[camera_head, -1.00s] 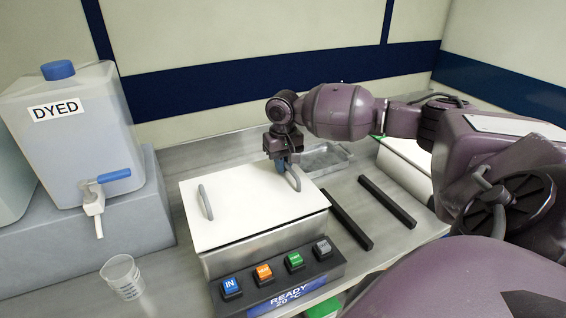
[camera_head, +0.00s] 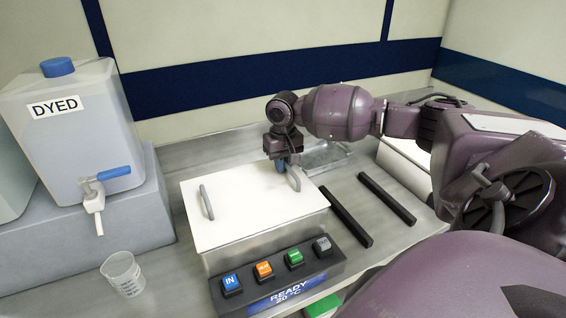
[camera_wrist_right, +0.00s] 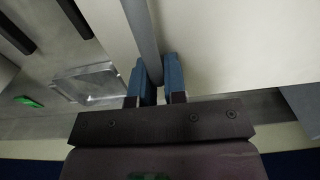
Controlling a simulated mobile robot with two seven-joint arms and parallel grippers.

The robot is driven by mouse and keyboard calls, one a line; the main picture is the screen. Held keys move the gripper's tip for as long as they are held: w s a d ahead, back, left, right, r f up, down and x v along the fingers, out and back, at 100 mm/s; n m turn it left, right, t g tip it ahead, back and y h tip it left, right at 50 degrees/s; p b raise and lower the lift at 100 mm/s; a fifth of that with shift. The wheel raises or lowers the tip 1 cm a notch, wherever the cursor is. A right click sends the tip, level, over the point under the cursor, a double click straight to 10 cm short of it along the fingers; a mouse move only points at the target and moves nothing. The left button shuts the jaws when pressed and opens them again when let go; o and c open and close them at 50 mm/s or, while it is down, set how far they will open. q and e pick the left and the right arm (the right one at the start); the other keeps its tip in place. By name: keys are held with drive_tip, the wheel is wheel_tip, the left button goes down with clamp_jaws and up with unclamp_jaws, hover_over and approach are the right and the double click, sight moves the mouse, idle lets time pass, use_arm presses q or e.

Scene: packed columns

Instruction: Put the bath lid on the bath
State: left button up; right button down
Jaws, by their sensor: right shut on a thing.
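The white bath lid (camera_head: 245,205) lies over the top of the metal bath (camera_head: 268,243) and covers it. It has a grey handle at each end. My right gripper (camera_head: 281,165) is at the lid's right handle (camera_head: 294,177), with its blue fingers shut on it. In the right wrist view the fingers (camera_wrist_right: 160,82) stand on both sides of the grey handle bar (camera_wrist_right: 141,40), above the white lid (camera_wrist_right: 230,45). I cannot tell whether the lid rests fully on the rim. My left gripper is not in view.
A control panel (camera_head: 280,284) with several coloured buttons is in front of the bath. Two black bars (camera_head: 346,217) lie to its right, and a clear tray (camera_head: 324,158) is behind. A measuring cup (camera_head: 123,274) and a jug marked DYED (camera_head: 75,130) are at left.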

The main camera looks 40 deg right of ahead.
drive_tip(key=shift+f, duration=0.25)
drive_tip(key=c, duration=1.1)
unclamp_jaws()
wheel_tip(320, 180, up, 11)
drive_tip(key=shift+f+b, duration=0.1)
drive_tip(key=shift+b, duration=0.35)
drive_tip(key=shift+s, duration=0.1)
